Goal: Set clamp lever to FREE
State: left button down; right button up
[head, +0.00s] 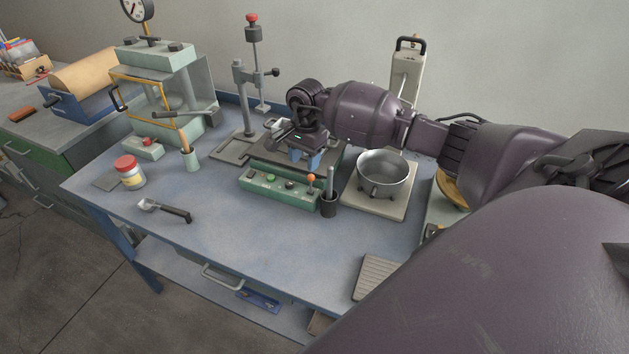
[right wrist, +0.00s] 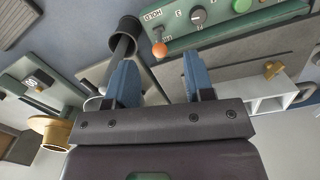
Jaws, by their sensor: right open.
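The clamp lever is a short lever with an orange ball knob (head: 310,177) at the right end of a green control box (head: 262,191). In the right wrist view the knob (right wrist: 159,50) shows beside a HOLD marking on the green panel (right wrist: 213,30); a second marking is partly hidden by the knob. I cannot tell clearly which setting the lever is at. My right gripper (head: 306,158) is above and behind the box, its blue fingers apart. In the right wrist view its fingers (right wrist: 162,78) are open, with the knob apart from them. My left gripper is not in view.
A black cup (head: 328,207) with an upright rod stands close beside the lever. A metal pot (head: 383,172) on a plate is to the right, a drill-like stand (head: 245,110) behind left. The front middle bench is clear.

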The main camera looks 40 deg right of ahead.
aim_at(311, 175)
jog(key=shift+w+d+r+h, duration=0.1)
jog(key=shift+d+r+h, duration=0.1)
jog(key=shift+d, duration=0.2)
jog(key=shift+d+r+h, duration=0.15)
jog(key=shift+d+h, duration=0.05)
jog(key=shift+d, duration=0.15)
jog(key=shift+d+f, duration=0.1)
jog(key=shift+d, duration=0.1)
notch_tip(311, 175, down, 9)
jog(key=shift+r+p, duration=0.2)
jog(key=shift+p, duration=0.1)
jog(key=shift+f, duration=0.85)
